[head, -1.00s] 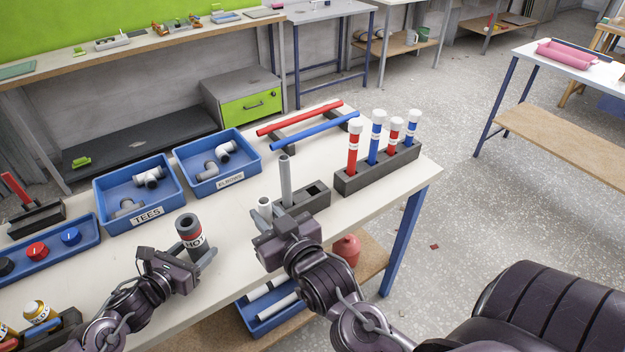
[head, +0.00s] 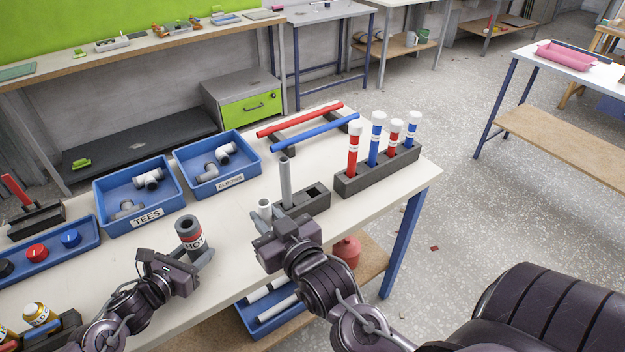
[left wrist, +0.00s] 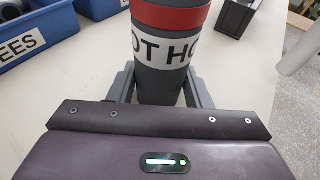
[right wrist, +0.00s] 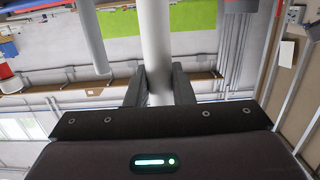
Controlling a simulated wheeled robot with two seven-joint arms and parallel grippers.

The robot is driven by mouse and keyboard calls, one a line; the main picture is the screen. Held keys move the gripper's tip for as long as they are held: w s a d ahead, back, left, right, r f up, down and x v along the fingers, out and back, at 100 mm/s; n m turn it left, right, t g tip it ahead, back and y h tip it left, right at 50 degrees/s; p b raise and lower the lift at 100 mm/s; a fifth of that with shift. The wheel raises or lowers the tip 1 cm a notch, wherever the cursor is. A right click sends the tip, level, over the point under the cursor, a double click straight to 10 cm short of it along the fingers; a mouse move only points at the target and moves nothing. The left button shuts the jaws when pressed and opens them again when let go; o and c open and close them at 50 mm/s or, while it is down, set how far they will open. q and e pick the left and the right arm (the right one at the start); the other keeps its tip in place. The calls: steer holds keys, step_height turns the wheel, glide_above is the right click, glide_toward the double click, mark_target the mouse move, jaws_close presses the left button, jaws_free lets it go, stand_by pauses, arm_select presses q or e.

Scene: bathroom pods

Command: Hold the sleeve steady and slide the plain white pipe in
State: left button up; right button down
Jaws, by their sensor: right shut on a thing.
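The grey sleeve (head: 189,233) with a red band and a white "HOT" label stands upright on the bench. In the left wrist view the sleeve (left wrist: 169,75) fills the middle. My left gripper (head: 203,257) has its fingers apart, one on each side of the sleeve; contact is hard to judge. My right gripper (head: 265,222) is shut on the plain white pipe (head: 264,206), which is upright, right of the sleeve and apart from it. The pipe (right wrist: 155,35) runs between the fingers in the right wrist view. Its lower end is hidden in the head view.
A grey pipe (head: 286,183) stands in a dark holder block (head: 304,205) close to the white pipe. A dark rack (head: 378,174) holds several red and blue capped tubes. Blue bins of tees (head: 180,195) and elbows (head: 256,165) lie behind. Bench between sleeve and block is clear.

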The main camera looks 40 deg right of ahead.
arm_select(q)
steer(key=c, duration=0.4)
steer(key=shift+c, duration=0.2)
arm_select(e)
steer(key=shift+w+r, duration=0.1)
steer(key=shift+r, duration=0.15)
steer(key=w+a+r+n+g+y, duration=0.2)
steer(key=w+a+r+n+y, duration=0.4)
steer(key=w+a+r, duration=0.6)
steer(key=shift+a+r+y, duration=0.45)
steer(key=shift+r+y, duration=0.65)
steer(key=shift+r, duration=0.55)
